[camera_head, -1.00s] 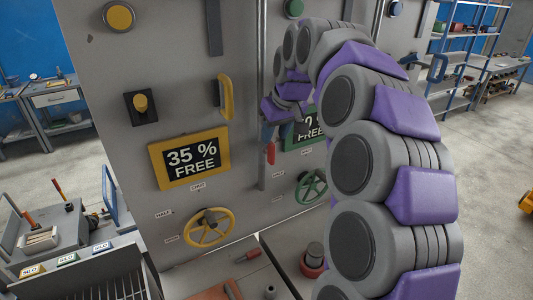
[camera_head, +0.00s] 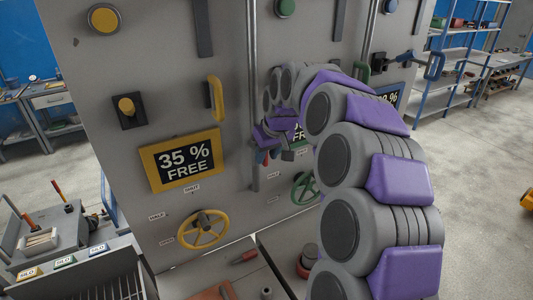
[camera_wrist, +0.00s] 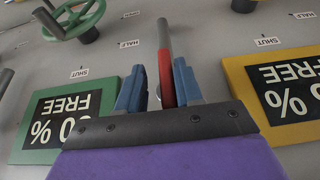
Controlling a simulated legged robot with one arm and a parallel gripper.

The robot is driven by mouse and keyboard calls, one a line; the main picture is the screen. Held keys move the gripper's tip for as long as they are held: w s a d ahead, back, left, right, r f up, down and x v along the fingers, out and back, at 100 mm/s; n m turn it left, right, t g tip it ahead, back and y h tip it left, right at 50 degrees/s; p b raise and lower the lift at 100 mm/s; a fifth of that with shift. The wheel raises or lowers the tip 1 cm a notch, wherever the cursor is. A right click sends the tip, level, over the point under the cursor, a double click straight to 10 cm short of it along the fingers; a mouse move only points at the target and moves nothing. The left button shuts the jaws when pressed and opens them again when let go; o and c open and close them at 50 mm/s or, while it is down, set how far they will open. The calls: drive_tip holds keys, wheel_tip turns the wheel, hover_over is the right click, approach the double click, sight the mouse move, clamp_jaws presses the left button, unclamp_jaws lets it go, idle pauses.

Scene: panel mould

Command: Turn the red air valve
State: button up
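The red air valve's lever shows in the wrist view as a red handle (camera_wrist: 166,78) on a grey bar, on the panel between the green and yellow signs. My gripper (camera_wrist: 158,85) is open, its two blue fingers on either side of the red handle. The right finger is close to the handle, and a wider gap shows on the left; contact cannot be told. In the head view my gripper (camera_head: 266,157) is low at the panel, and my arm partly hides that area.
A yellow "35 % FREE" sign (camera_head: 186,162) and yellow handwheel (camera_head: 203,230) are left of my gripper. A green handwheel (camera_head: 305,188) is below right. A vertical pipe (camera_head: 252,90) runs down the panel. A bench (camera_head: 60,240) stands at lower left; open floor lies right.

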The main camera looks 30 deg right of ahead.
drive_tip(key=shift+c, duration=0.7)
drive_tip(key=shift+a, duration=0.4)
drive_tip(key=c, duration=0.3)
clamp_jaws()
drive_tip(key=shift+d, duration=0.1)
